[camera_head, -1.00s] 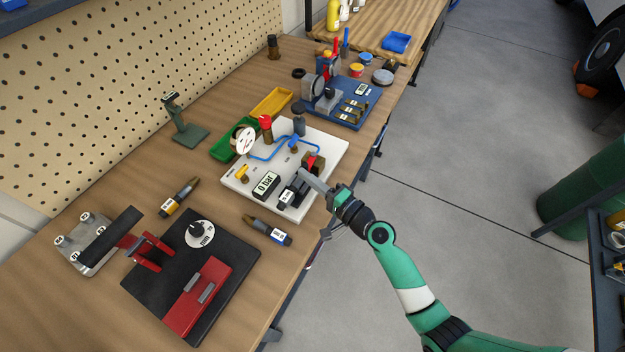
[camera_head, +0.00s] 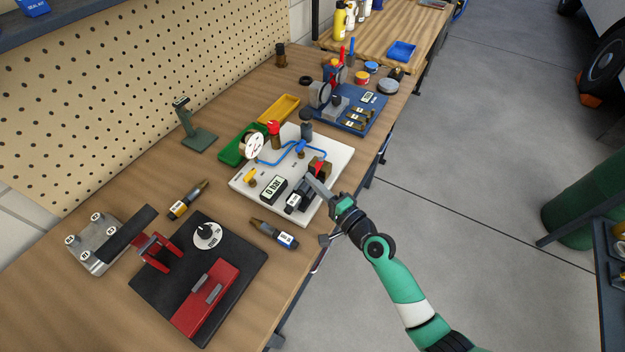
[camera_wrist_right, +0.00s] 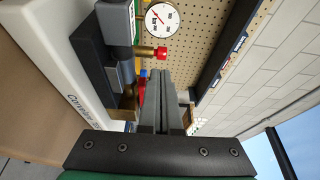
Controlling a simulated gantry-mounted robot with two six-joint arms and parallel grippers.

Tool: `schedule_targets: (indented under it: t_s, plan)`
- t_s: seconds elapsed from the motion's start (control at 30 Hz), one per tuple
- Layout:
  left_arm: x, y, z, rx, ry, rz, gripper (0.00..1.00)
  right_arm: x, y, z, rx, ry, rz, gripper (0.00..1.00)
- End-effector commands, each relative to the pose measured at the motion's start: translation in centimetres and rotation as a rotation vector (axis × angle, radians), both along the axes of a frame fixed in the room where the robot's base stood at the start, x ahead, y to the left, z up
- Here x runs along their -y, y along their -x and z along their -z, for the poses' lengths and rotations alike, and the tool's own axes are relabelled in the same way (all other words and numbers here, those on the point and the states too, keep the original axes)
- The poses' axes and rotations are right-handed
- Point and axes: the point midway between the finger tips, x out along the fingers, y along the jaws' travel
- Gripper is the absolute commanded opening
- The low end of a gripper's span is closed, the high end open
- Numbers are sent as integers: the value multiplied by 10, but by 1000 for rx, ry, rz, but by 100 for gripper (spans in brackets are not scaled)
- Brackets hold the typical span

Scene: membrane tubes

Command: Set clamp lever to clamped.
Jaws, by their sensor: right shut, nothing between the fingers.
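A white board (camera_head: 322,196) on the bench carries a black clamp-like fixture (camera_head: 299,198) beside a brass-coloured block (camera_head: 319,172). A small red part (camera_head: 321,167), possibly the clamp lever, sits at that block. My right gripper (camera_head: 311,181) is shut and empty, its fingertips beside the black fixture and red part. In the right wrist view, the shut fingers (camera_wrist_right: 158,95) point along the board, with a red part (camera_wrist_right: 142,88) just behind them, partly hidden. I cannot tell whether they touch. The lever's position is unclear. My left gripper is not in view.
The board also holds a dial gauge (camera_head: 255,146), a red-knobbed valve (camera_head: 274,131), blue tubing (camera_head: 291,150) and a display (camera_head: 273,189). A blue fixture (camera_head: 350,108) stands beyond it. A black base with a red block (camera_head: 206,298) lies nearer. Open floor is to the right.

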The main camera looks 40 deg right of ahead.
Motion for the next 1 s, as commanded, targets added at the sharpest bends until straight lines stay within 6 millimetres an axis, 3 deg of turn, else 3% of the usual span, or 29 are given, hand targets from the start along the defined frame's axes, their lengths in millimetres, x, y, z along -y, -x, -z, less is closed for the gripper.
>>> schedule_targets:
  t_s: [0.17,0.4,0.57,1.0]
  plan:
    - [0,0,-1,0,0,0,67,-6,19,-1,0,0,-17,0]
    - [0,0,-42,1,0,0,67,-62,45,-8,-5,0,-23,0]
    - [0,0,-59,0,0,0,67,-84,57,-6,-3,0,-20,0]
    - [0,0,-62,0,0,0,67,-92,62,0,2,1,-15,0]
